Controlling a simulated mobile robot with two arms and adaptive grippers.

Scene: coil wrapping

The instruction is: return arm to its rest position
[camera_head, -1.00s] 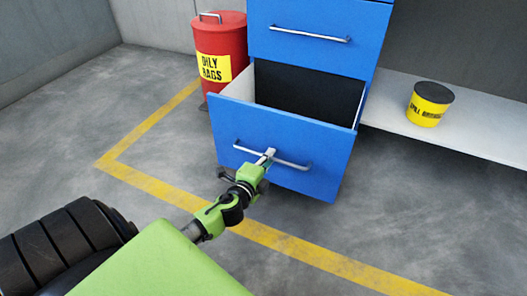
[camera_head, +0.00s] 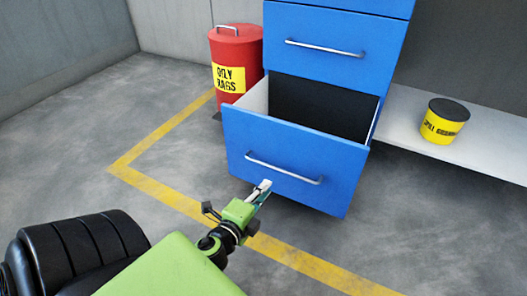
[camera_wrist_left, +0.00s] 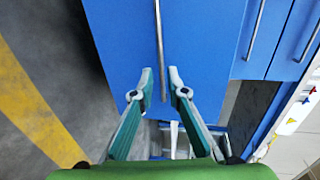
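My left gripper (camera_head: 263,186) is just in front of and below the bar handle (camera_head: 285,170) of the lowest visible blue drawer (camera_head: 240,140), which stands pulled open. The gripper looks clear of the handle in the head view. The arm's green wrist leads back toward the bottom left. My right gripper is in neither view.
A red oily-rags can (camera_head: 236,55) stands left of the blue cabinet (camera_head: 330,40). A yellow tub with a dark lid (camera_head: 443,122) sits on a pale shelf (camera_head: 490,150) at right. A yellow line (camera_head: 165,190) crosses the grey floor, which is open at left.

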